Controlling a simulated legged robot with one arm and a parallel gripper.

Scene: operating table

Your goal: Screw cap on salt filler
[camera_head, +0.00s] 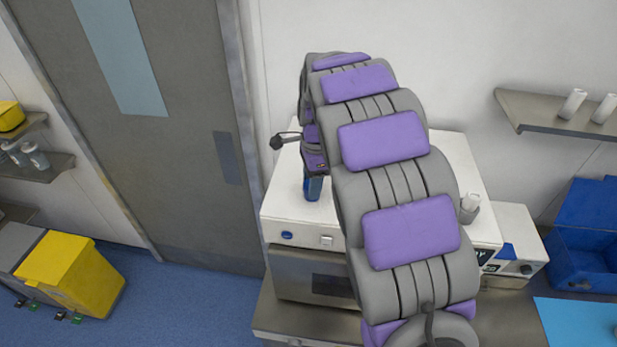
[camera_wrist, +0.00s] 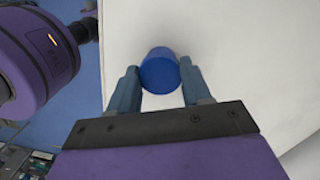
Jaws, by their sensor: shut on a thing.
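In the wrist view, my gripper (camera_wrist: 160,80) has its two blue-grey fingers closed on the sides of a round blue cap (camera_wrist: 159,68). The cap is over the white top of the machine (camera_wrist: 230,35). In the head view, my gripper (camera_head: 313,188) points down over the left part of the white machine top (camera_head: 282,195), left of my arm. I cannot tell whether the cap touches the top or sits above it. No salt filler opening shows; the cap, gripper or arm may hide it.
My arm covers much of the machine top. A grey holder with a white item (camera_head: 470,207) stands at its right. A white box (camera_head: 515,240) and a blue bin (camera_head: 590,240) are further right. A yellow-lidded bin (camera_head: 70,272) stands left. Blue floor (camera_head: 190,300) lies between.

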